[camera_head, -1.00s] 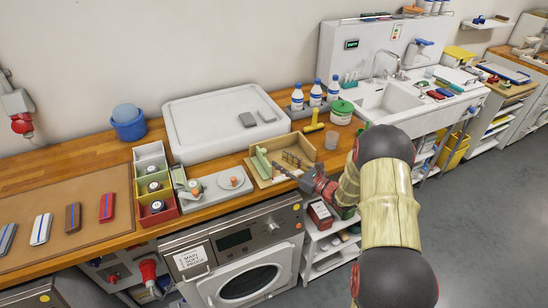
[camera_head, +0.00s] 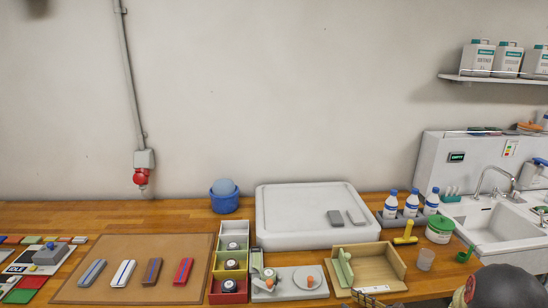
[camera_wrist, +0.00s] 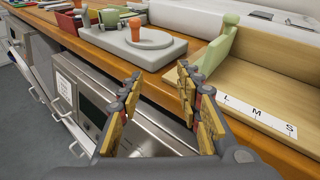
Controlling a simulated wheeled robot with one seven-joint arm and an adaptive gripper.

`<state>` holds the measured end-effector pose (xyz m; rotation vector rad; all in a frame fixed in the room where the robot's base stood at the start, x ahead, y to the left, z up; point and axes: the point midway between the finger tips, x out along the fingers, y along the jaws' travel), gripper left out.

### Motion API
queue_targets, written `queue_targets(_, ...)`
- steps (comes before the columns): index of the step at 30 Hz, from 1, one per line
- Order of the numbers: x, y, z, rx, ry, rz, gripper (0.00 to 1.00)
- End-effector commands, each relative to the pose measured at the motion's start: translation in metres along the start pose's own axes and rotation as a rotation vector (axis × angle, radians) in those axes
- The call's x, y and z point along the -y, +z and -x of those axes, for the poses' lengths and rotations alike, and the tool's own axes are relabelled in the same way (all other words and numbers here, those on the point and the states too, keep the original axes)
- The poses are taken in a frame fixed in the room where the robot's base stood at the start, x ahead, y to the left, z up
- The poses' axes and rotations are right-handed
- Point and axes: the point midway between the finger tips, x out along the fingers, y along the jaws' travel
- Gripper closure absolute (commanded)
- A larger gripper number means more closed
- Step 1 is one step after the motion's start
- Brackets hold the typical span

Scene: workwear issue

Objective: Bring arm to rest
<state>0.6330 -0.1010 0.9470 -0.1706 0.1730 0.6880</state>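My gripper (camera_wrist: 160,76) is open in the wrist view, its two fingers apart with nothing between them. A grey fixture (camera_wrist: 130,52) with an orange knob and ring lies beyond the fingers. In the head view, part of my gripper shows at the bottom edge, in front of the wooden tray (camera_head: 385,262); most of my arm is out of frame.
A sink (camera_head: 490,225) is at the right.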

Motion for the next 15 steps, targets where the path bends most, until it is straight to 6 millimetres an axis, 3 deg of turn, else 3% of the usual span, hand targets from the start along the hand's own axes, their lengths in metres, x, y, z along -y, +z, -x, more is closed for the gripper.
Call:
queue_targets(3,-0.060,0.007,0.014,-0.099,0.211,0.154,0.65)
queue_targets(9,-0.153,0.036,0.059,-0.242,0.585,0.520,0.65)
queue_targets(15,-0.209,0.065,0.125,-0.374,0.912,0.955,0.65)
